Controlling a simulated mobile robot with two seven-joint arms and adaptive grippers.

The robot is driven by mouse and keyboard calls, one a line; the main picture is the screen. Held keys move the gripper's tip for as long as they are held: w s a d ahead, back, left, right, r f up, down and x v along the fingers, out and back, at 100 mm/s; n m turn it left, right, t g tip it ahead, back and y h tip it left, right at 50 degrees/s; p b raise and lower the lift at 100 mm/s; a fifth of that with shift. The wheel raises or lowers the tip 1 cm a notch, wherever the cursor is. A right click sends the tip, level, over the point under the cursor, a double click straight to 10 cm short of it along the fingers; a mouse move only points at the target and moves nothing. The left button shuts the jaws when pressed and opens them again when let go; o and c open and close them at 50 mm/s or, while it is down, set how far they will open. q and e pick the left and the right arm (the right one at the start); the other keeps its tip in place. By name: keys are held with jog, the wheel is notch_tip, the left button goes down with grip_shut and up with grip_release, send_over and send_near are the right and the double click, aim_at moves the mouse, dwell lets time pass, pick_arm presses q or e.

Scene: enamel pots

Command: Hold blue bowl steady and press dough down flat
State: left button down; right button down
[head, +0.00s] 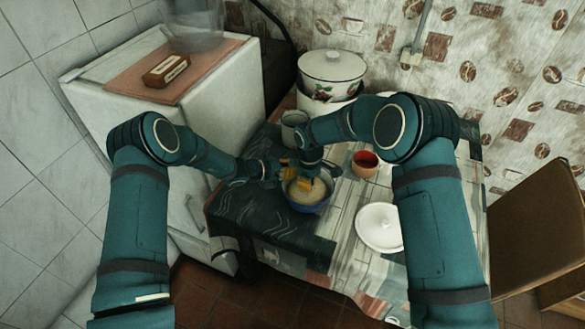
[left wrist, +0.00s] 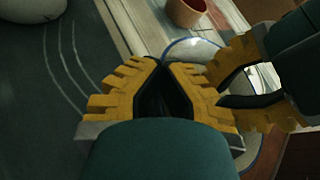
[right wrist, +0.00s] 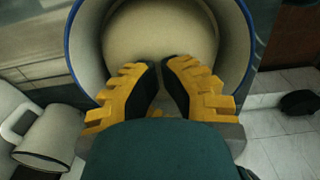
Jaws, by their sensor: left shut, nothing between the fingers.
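The blue bowl (head: 309,208) stands on the table with pale dough (head: 304,192) in it. In the right wrist view the blue rim (right wrist: 76,50) surrounds the dough (right wrist: 160,30). My right gripper (head: 312,186) is over the bowl, its fingers a little apart with nothing between them (right wrist: 160,66). Whether the fingertips touch the dough, I cannot tell. My left gripper (head: 287,172) is shut and empty by the bowl's far left rim; its closed fingers show in the left wrist view (left wrist: 160,64). Contact with the rim is not clear.
A red-lined cup (head: 365,164) stands right of the bowl, and a white lid (head: 379,228) lies to the front right. A grey mug (head: 294,128) and a large white pot (head: 331,75) stand behind. Dark cloth (head: 260,220) lies bare at left.

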pick_arm(q)
jog(key=shift+s+f, duration=0.1)
pick_arm(e)
jog(key=shift+s+f, duration=0.1)
jog(key=shift+f, duration=1.25)
dwell(0.5)
jog(key=shift+r, duration=4.1)
pick_arm(q)
jog(key=c, duration=1.7)
grip_release()
jog(key=o, duration=0.6)
jog(key=shift+o, duration=0.2)
jog(key=v, duration=1.2)
